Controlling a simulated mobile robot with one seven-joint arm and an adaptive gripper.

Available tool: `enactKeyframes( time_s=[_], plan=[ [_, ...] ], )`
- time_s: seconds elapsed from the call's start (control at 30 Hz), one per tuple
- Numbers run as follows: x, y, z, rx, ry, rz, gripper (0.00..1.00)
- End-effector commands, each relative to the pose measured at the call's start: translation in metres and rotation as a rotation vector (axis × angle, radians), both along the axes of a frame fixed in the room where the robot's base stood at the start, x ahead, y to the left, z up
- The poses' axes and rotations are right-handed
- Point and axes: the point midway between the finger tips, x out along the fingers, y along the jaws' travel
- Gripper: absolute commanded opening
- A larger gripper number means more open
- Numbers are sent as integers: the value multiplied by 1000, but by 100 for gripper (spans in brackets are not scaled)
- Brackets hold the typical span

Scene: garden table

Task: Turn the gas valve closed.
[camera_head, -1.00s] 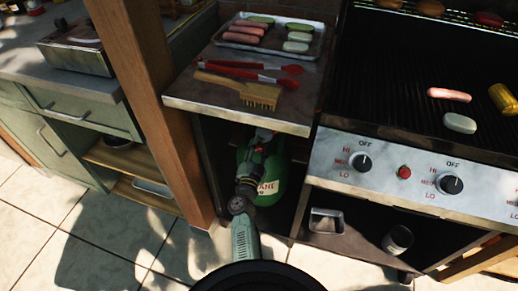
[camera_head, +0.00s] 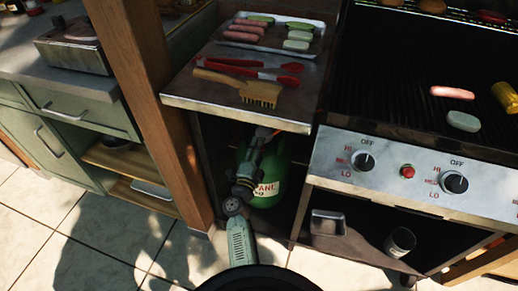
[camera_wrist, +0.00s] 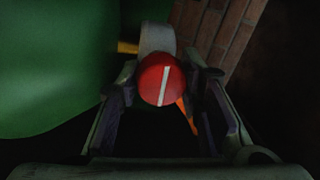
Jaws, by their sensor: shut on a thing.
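The gas valve is a round red knob (camera_wrist: 161,80) with a white line across its face, seen in the wrist view. The line stands nearly upright, its top leaning slightly right. My gripper (camera_wrist: 160,88) has a finger on each side of the knob and is shut on it. In the head view, my arm reaches into the open cabinet under the side shelf, and the gripper and knob are hidden behind my arm. The green gas bottle (camera_head: 268,190) with a white label stands in that cabinet; its side (camera_wrist: 50,65) fills the left of the wrist view.
A wooden post (camera_head: 150,100) stands left of the cabinet opening. The side shelf (camera_head: 200,98) above holds a brush (camera_head: 258,93), red tongs (camera_head: 245,70) and a food tray (camera_head: 318,42). The grill panel (camera_head: 400,172) is to the right.

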Motion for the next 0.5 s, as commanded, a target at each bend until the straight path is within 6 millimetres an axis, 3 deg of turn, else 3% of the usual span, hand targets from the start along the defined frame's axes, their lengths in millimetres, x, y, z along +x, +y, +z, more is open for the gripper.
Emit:
enactKeyframes(
  time_s=[0.43, 0.47, 0.5],
  plan=[
    [1, 1, 1, 10, -5, 2, 5],
    [1, 1, 1, 10, -5, 2, 34],
    [1, 1, 1, 10, -5, 2, 36]
  ],
)
